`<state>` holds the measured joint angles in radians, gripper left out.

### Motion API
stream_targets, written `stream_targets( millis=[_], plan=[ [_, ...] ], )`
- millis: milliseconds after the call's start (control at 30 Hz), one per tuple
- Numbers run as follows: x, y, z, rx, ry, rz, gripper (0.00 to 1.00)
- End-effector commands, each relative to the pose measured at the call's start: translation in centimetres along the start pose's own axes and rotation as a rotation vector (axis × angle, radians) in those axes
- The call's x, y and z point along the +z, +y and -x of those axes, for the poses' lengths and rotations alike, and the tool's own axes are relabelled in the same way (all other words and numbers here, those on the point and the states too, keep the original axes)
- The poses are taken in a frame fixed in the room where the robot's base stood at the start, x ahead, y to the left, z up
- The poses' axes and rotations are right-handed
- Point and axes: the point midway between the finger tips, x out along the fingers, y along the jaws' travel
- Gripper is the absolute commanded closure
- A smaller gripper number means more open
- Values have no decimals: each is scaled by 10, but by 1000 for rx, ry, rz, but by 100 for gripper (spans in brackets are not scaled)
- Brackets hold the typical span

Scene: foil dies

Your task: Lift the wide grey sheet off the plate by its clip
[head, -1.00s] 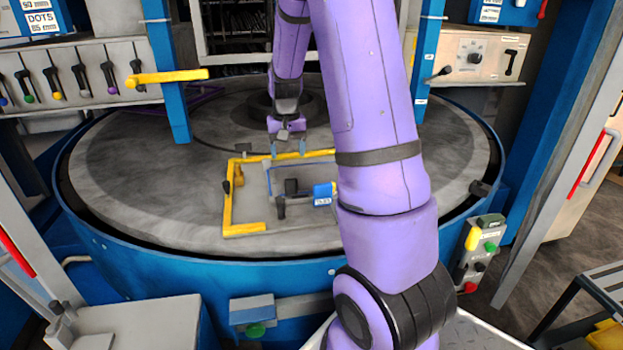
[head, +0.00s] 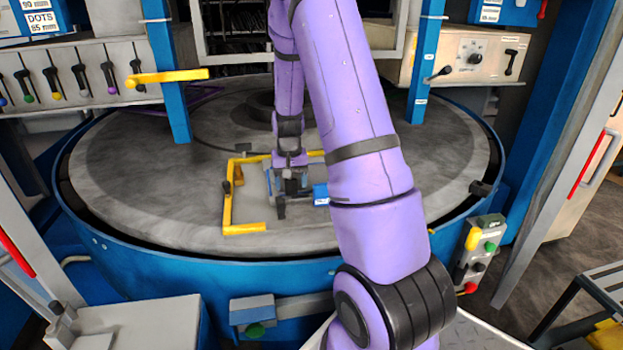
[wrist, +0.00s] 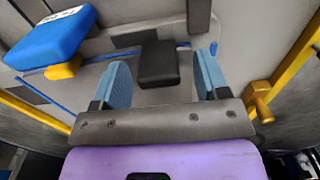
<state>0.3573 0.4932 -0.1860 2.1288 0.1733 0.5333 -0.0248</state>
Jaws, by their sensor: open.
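The grey sheet (head: 301,212) lies flat on the plate inside a yellow angled frame (head: 229,205). In the wrist view the grey surface (wrist: 150,96) shows under a black block (wrist: 160,64), which looks like the clip. My gripper (head: 289,188) is low over the sheet, pointing down. In the wrist view my gripper (wrist: 163,78) is open, with one light-blue finger on each side of the black block. Gaps show between the fingers and the block. In the head view my gripper mostly hides the block. I cannot tell the fingertips' exact height.
A blue labelled block (head: 321,194) sits just right of my gripper; it also shows in the wrist view (wrist: 50,38). A yellow knob (wrist: 259,94) stands on the frame. A black handle (head: 281,210) is close in front. The round grey table (head: 130,190) is otherwise largely clear.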

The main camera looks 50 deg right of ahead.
Motion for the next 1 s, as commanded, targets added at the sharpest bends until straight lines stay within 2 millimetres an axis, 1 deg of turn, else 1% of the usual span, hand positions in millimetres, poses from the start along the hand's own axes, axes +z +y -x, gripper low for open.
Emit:
stream_targets(
  millis=[167, 267, 300, 367, 400, 433, 667, 767, 867, 1000],
  plan=[
    [0, 0, 0, 0, 0, 0, 32],
    [0, 0, 0, 0, 0, 1, 53],
    [0, 0, 0, 0, 0, 1, 62],
    [0, 0, 0, 0, 0, 1, 76],
    [0, 0, 0, 0, 0, 1, 85],
    [0, 0, 0, 0, 0, 1, 91],
    [0, 0, 1, 0, 1, 1, 91],
    [0, 0, 7, -1, 2, 1, 91],
    [-1, 0, 19, -1, 4, 3, 91],
    [-1, -1, 46, -1, 7, 2, 91]
  ],
)
